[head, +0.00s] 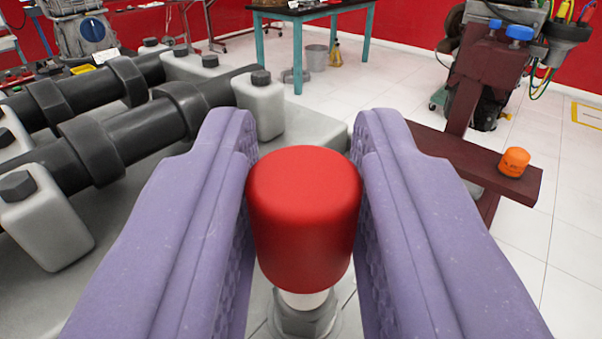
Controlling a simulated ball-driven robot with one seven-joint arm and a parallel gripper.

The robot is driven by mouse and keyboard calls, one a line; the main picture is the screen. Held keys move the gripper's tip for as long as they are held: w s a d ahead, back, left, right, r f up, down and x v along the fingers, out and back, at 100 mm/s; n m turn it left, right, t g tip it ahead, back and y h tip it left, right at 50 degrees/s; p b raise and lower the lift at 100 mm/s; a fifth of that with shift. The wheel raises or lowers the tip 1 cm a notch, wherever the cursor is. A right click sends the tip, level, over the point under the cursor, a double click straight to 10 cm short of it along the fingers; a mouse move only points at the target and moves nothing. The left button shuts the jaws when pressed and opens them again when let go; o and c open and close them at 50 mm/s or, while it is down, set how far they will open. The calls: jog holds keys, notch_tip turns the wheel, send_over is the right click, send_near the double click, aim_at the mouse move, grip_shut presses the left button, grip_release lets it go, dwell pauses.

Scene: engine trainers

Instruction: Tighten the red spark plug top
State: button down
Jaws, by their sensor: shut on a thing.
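The red spark plug top (304,215) is a rounded red cylinder in the lower middle of the head view. It sits upright over a white neck (303,299) and a grey metal hex base (305,322) on the engine. My gripper (304,200) has a purple finger on each side of the red top, and it is shut on it. The fingers hide the engine surface to both sides. The lower part of the hex base is cut off by the picture edge.
Black shafts (125,135) with grey blocks (40,218) lie on the engine at left. A dark red stand (470,160) with an orange filter (514,162) is at right. A teal-legged table (315,14) and a bin (316,57) stand behind, with open tiled floor between.

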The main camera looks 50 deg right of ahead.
jog(key=shift+m+g+h, duration=0.3)
jog(key=shift+g, duration=0.1)
jog(key=c, duration=1)
grip_release()
jog(key=shift+d, duration=0.1)
jog(key=shift+o, duration=0.2)
jog(key=p+v, duration=0.2)
jog(key=v, duration=0.6)
jog(key=shift+o, duration=0.3)
jog(key=shift+w, duration=0.1)
